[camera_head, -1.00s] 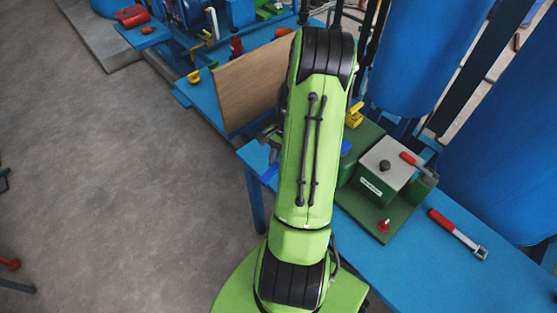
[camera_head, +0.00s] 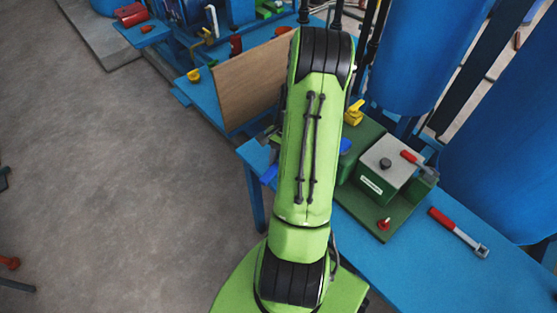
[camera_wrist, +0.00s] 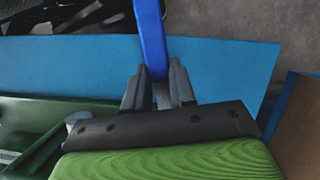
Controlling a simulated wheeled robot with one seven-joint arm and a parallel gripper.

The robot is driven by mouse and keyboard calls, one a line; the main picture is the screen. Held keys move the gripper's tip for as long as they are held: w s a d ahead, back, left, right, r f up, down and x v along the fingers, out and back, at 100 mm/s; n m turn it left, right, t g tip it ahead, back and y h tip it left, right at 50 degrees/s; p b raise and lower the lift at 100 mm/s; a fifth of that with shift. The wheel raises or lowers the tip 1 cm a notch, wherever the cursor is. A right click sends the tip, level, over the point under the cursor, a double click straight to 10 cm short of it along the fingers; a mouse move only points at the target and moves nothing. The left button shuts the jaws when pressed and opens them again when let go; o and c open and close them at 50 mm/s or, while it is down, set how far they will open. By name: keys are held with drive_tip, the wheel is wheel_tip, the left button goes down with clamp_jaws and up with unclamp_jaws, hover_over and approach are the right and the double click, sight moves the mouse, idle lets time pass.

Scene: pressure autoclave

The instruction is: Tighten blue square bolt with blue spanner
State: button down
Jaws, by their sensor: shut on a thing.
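In the wrist view, my gripper (camera_wrist: 157,88) is shut on the handle of the blue spanner (camera_wrist: 150,40). The spanner extends up out of the picture above the blue bench top (camera_wrist: 220,62), and its far end is out of view there. In the head view, my green arm hides the gripper. A blue piece (camera_head: 269,174) shows left of the arm at the bench edge; it may be the spanner's end. Another small blue piece (camera_head: 345,146) shows right of the arm on the green unit; I cannot tell whether it is the blue square bolt.
The green unit (camera_head: 375,185) with a grey top stands on the bench, right of my arm. A red-handled spanner (camera_head: 457,232) lies on the bench to its right. A yellow part (camera_head: 354,112) and a brown upright board (camera_head: 248,85) are behind. Open floor lies left.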

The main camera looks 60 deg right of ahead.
drive_tip(key=shift+f+b, duration=0.45)
drive_tip(key=shift+f, duration=0.2)
drive_tip(key=c, duration=0.8)
unclamp_jaws()
drive_tip(key=shift+c, duration=0.2)
drive_tip(key=p+v, duration=0.5)
drive_tip(key=v, duration=1)
drive_tip(key=shift+r+p, duration=0.3)
drive_tip(key=shift+d, duration=0.15)
